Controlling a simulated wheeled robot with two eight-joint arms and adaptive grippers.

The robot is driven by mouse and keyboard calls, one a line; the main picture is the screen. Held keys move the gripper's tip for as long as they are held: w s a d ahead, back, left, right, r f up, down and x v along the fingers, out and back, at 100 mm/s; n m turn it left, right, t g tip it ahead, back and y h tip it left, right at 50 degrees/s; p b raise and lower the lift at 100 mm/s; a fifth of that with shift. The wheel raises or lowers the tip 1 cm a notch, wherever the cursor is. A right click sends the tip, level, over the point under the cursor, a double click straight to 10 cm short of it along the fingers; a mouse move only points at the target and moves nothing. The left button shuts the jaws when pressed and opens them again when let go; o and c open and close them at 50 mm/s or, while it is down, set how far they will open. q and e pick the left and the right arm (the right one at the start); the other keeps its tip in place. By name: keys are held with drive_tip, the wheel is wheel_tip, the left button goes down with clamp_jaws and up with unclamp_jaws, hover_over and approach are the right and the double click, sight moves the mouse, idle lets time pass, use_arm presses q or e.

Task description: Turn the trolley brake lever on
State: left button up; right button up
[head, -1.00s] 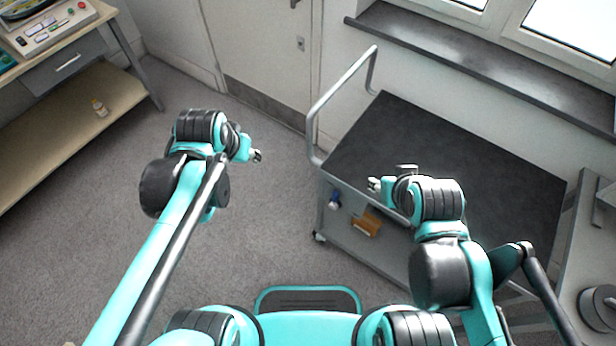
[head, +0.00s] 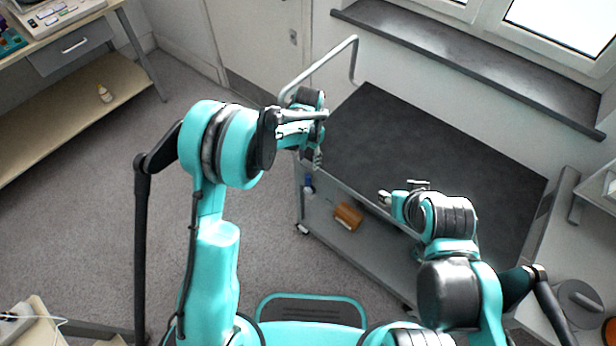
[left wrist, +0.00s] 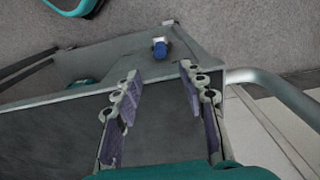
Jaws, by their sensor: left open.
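The grey trolley (head: 430,140) has a dark top and a bent-tube handle (head: 320,66) at its left end. A small blue part (head: 308,184) shows low at the trolley's near left corner. In the left wrist view the blue part (left wrist: 160,47) sits beyond the fingertips, near a corner of the trolley. I cannot tell for sure that it is the brake lever. My left gripper (head: 312,160) is over the trolley's left edge beside the handle, open and empty; its two fingers (left wrist: 160,85) are spread apart. My right gripper (head: 384,198) is over the trolley's front edge, its jaws too small to read.
An orange-brown box (head: 348,216) lies on the lower shelf. A caster (head: 302,229) shows below the near left corner. A windowsill (head: 470,65) runs behind the trolley. Floor between bench and trolley is clear.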

sight(308, 176)
use_arm(q)
wheel_tip(308, 176, down, 11)
drive_tip(key=b, duration=0.3)
drive_tip(key=shift+r+b, duration=0.15)
drive_tip(key=shift+b, duration=0.15)
